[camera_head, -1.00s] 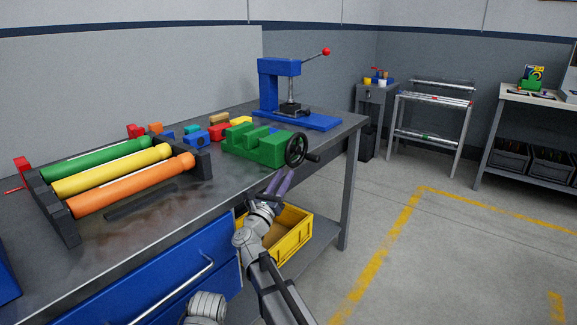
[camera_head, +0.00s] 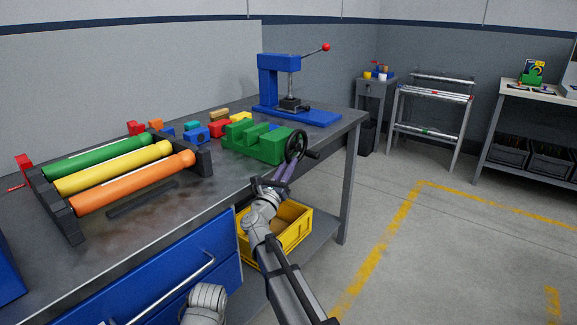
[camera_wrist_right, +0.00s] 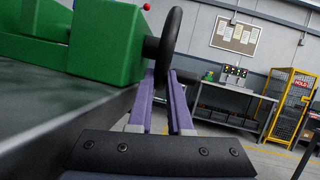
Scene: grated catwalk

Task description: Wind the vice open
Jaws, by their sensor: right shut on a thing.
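The green vice (camera_head: 262,148) sits near the front edge of the workbench, with its black handwheel (camera_head: 299,141) on the right side, overhanging the edge. A dark crank handle (camera_head: 313,154) sticks out from the wheel. My right gripper (camera_head: 289,165) reaches up from below with its purple fingers at the lower rim of the wheel. In the right wrist view the fingers (camera_wrist_right: 162,80) stand on either side of the rim, shut on it. The handwheel (camera_wrist_right: 171,42) and vice body (camera_wrist_right: 107,40) show close up there. My left gripper is not in view.
The workbench (camera_head: 225,180) also holds a rack of coloured rollers (camera_head: 125,178), several small blocks (camera_head: 195,135) and a blue press (camera_head: 295,110). A yellow bin (camera_head: 290,240) stands below, behind my right arm. The floor to the right is clear.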

